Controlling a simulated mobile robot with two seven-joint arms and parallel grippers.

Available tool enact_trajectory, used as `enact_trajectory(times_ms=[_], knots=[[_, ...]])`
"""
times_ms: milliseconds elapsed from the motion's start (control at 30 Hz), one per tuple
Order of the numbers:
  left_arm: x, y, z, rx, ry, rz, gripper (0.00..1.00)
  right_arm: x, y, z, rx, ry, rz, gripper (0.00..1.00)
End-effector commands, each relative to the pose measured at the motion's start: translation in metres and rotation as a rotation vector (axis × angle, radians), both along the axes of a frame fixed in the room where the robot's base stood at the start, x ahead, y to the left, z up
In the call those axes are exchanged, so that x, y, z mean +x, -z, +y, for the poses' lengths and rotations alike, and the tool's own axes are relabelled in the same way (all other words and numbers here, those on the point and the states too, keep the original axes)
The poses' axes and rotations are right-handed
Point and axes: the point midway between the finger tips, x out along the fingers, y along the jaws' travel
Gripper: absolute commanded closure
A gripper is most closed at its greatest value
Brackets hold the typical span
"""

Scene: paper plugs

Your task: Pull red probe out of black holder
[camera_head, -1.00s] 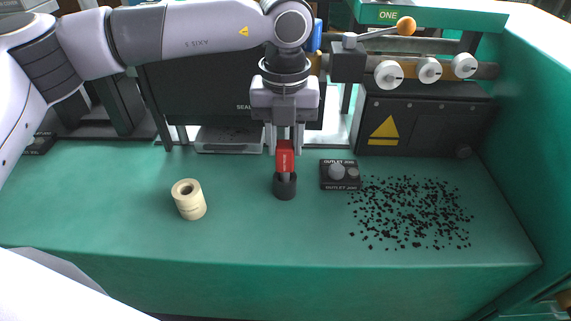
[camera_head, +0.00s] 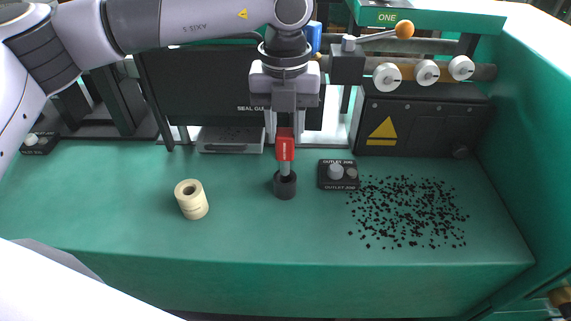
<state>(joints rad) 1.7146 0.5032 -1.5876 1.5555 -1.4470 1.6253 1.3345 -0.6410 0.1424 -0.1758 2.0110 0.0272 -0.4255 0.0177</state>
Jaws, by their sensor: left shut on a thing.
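The red probe (camera_head: 285,149) stands upright near the middle of the green table, with a thin grey shaft below its red handle. The black holder (camera_head: 285,187) is a short round cup on the table directly beneath it. The shaft's lower end meets the holder's mouth; I cannot tell how deep it sits. My left gripper (camera_head: 285,132) points down from above and is shut on the red handle. The handle's upper part is hidden between the fingers. My right gripper is not in view.
A cream paper roll (camera_head: 191,199) stands to the left. Black bits (camera_head: 408,212) are scattered further right. A dark machine (camera_head: 424,122) stands behind. The table's front is clear.

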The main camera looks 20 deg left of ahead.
Motion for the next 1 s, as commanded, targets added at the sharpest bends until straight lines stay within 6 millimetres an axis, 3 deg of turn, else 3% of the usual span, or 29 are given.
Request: enact_trajectory(times_ms=[567, 1000], knots=[[0.0, -0.008, 0.0, -0.001, 0.0, -0.001, 1.0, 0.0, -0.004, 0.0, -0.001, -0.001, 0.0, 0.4], [0.0, -0.033, 0.0, -0.001, 0.0, -0.001, 1.0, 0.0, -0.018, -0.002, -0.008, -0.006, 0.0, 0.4]])
